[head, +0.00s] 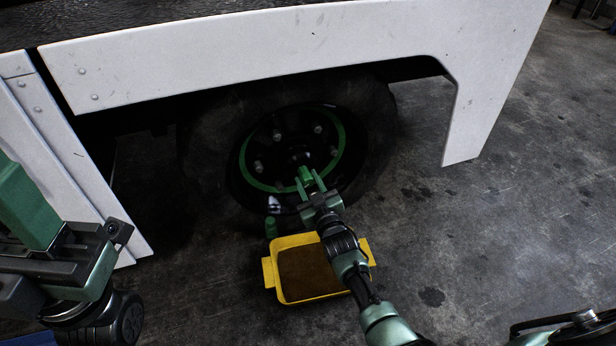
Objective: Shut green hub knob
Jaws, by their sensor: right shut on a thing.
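The green hub knob (306,174) is a small green piece at the centre of the dark wheel hub (268,148), inside a green ring on the wheel. My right gripper (309,181) reaches up from the lower right, with its green fingers on either side of the knob, and is shut on it. The fingers partly cover the knob, and its exact turn cannot be read. My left gripper (62,238) is at the left edge, well away from the wheel. It is cut off by the frame, so its jaw opening does not show.
A yellow pan (268,272) with brown contents stands on the floor below the wheel, partly behind my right arm. A white body panel (250,50) overhangs the wheel.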

